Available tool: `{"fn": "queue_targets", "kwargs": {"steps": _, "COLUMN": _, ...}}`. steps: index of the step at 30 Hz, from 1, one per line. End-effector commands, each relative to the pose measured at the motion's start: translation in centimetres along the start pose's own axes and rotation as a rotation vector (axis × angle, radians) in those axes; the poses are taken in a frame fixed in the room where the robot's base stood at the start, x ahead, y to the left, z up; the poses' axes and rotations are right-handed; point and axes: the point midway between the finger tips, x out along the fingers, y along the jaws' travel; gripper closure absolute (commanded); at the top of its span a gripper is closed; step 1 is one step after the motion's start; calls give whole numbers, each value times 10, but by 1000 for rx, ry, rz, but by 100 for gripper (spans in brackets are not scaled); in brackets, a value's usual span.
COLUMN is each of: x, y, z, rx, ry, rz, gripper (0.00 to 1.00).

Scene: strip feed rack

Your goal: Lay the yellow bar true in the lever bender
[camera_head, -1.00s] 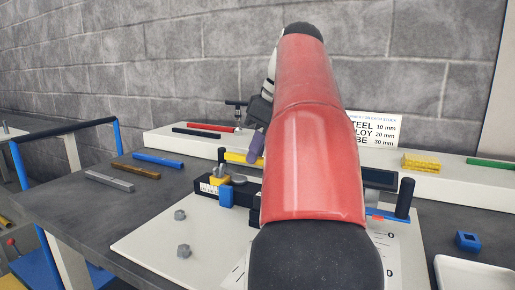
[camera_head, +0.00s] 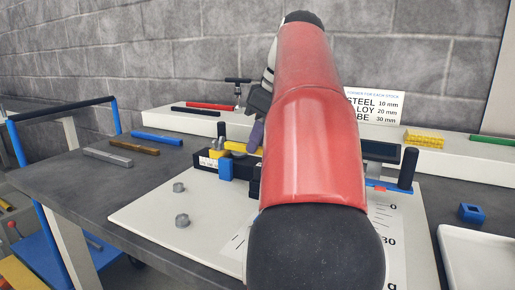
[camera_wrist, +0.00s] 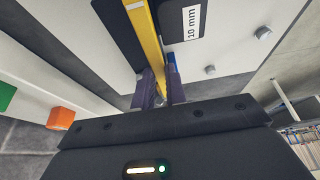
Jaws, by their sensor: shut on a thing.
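The yellow bar (camera_wrist: 145,40) is between the purple fingers of my gripper (camera_wrist: 160,88), which are shut on it. In the head view the bar (camera_head: 240,147) shows left of my arm, close over the lever bender (camera_head: 252,170). The bender is dark, with a yellow block and round pins at its left end and an upright black handle (camera_head: 408,168) at right. In the wrist view the bar runs along a dark part with a "10 mm" label (camera_wrist: 192,22). My arm hides the bender's middle, and I cannot tell whether the bar touches its bed.
Grey, brown and blue (camera_head: 157,138) bars lie on the dark table at left. Two hex bolts (camera_head: 182,220) stand on the pale plate. A white shelf (camera_head: 300,128) with more bars runs behind. A blue block (camera_head: 471,213) and white tray (camera_head: 480,250) are at right.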

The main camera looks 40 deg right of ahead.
Motion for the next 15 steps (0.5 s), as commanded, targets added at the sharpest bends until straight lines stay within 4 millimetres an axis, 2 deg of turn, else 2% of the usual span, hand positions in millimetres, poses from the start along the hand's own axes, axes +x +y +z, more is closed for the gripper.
{"fn": "queue_targets", "kwargs": {"steps": 15, "x": 12, "y": 0, "z": 5, "rx": -1, "ry": 0, "rz": 1, "gripper": 100}}
